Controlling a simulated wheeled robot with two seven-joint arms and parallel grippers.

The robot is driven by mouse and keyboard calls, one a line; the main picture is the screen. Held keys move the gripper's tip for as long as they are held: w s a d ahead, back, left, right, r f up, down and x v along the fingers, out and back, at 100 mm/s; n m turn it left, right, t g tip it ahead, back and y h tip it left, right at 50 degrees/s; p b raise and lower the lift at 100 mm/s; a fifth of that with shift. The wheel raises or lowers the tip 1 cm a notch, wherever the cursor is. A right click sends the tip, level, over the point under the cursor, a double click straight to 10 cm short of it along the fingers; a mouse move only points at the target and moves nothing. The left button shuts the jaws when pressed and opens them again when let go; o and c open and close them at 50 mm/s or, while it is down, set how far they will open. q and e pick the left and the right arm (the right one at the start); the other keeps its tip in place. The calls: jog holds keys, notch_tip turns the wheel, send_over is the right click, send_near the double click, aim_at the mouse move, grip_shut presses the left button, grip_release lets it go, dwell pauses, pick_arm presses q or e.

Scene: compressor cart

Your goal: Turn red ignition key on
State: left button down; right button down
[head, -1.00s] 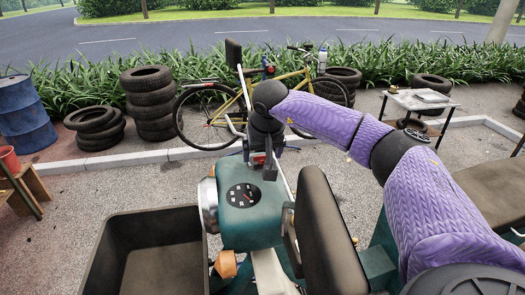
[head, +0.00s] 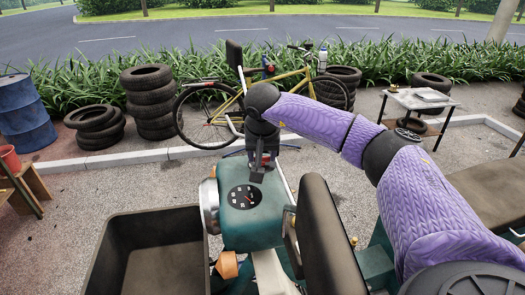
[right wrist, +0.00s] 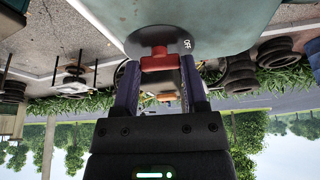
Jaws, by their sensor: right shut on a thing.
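The red ignition key (right wrist: 160,60) shows in the right wrist view on a round grey switch plate (right wrist: 188,46) with an OFF mark right of the key. The plate is on the side of the teal compressor body (right wrist: 230,25). My right gripper (right wrist: 161,72) has one finger on each side of the key and is shut on it. My left gripper is not in view.
A dark open bin (head: 100,255) stands left of the compressor cart. A dark padded seat (head: 325,240) is just right of the housing. A yellow bicycle (head: 225,108), stacked tyres (head: 150,105) and a small table (head: 420,102) stand farther back.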

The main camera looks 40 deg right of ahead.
jog(key=m+p, duration=0.1)
jog(key=m, duration=0.1)
jog(key=m+g+h+p, duration=0.1)
jog(key=m, duration=0.2)
jog(key=shift+w+a+r+g, duration=0.1)
jog(key=shift+w+r+g, duration=0.1)
jog(key=shift+g, duration=0.1)
jog(key=shift+w+f+m+g+h+p, duration=0.1)
jog(key=shift+m+g+h+p, duration=0.25)
jog(key=shift+m, duration=0.85)
jog(key=shift+w+m+g+h+p, duration=0.15)
jog(key=shift+m+g, duration=0.3)
jog(key=shift+m, duration=0.75)
jog(key=shift+s, duration=0.1)
jog(key=shift+c, duration=0.6)
grip_release()
jog(key=b+v, duration=0.2)
jog(key=v, duration=0.8)
